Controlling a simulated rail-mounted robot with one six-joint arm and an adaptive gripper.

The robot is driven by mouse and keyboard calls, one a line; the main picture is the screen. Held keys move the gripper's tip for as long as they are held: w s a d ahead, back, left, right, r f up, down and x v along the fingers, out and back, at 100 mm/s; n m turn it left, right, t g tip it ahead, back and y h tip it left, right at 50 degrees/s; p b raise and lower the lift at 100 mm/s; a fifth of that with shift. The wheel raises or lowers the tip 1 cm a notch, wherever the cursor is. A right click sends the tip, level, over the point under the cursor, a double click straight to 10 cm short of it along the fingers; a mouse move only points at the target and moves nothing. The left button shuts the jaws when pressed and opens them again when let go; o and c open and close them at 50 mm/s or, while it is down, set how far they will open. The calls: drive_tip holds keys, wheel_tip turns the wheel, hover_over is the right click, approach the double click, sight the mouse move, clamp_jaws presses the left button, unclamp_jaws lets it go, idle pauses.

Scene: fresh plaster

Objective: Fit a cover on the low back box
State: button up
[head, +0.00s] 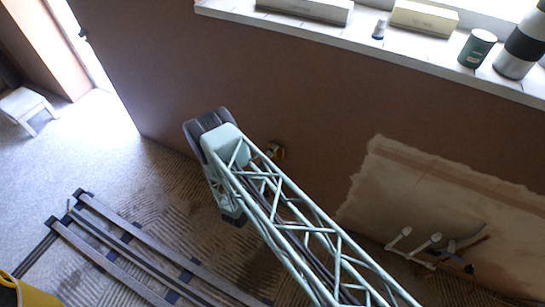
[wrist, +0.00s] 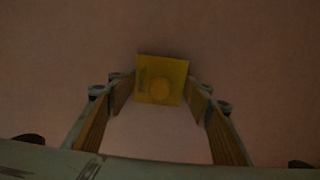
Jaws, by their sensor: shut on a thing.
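In the wrist view a yellow square cover (wrist: 174,68) with a round boss in its middle sits between the fingertips of my gripper (wrist: 160,88). The two fingers are shut on it, and it faces a plain brown-pink plaster wall. I cannot tell whether the cover touches the wall. The low back box is not visible; the cover or my arm may hide it. In the head view my gripper is mostly hidden behind my wrist and lattice arm. A small orange-brown part (head: 275,150) shows beside the arm, close to the wall.
A white sill (head: 375,40) along the top holds boxes, a dark green tin (head: 477,48) and a striped cylinder (head: 519,48). A pale plaster patch (head: 400,190) and white pipes (head: 425,245) are at lower right. A small white stool (head: 25,107) stands left. A yellow bucket (head: 30,297) is lower left.

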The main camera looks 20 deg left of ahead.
drive_tip(key=shift+w, duration=0.1)
drive_tip(key=o, duration=0.8)
drive_tip(key=shift+s, duration=0.2)
drive_tip(key=s+a, duration=0.1)
drive_tip(key=s, duration=0.5)
drive_tip(key=shift+s+p, duration=0.25)
drive_tip(key=shift+p, duration=0.2)
idle(0.8)
idle(0.9)
